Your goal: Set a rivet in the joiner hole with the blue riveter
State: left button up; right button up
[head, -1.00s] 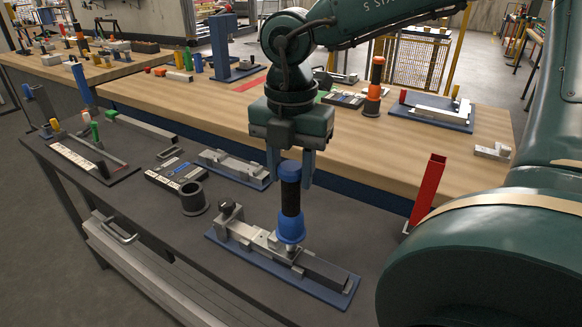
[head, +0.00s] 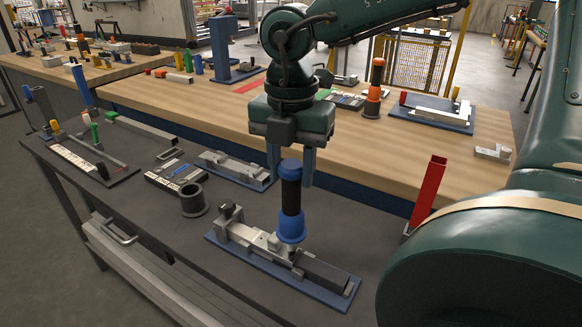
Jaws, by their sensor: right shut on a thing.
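The blue riveter (head: 291,200), with a blue cap, black grip and blue collar, stands nearly upright over the joiner (head: 262,241). Its metal nose is at the light metal joiner on the blue fixture plate (head: 222,246); whether it sits in the hole is hidden. My right gripper (head: 290,176) points down from above, its blue fingers on either side of the riveter's top, shut on it. A dark bar extends from the joiner to the lower right of the plate. No rivet can be made out. My left gripper is out of view.
A black cup (head: 192,200) and a parts case (head: 175,175) lie left of the fixture. A second blue fixture (head: 235,170) lies behind. A red upright holder (head: 428,190) stands at right. An orange riveter (head: 375,88) stands on the wooden table behind.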

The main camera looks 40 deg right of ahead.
jog(key=shift+r+p, duration=1.55)
jog(key=shift+r, duration=1.65)
jog(key=shift+w, duration=0.1)
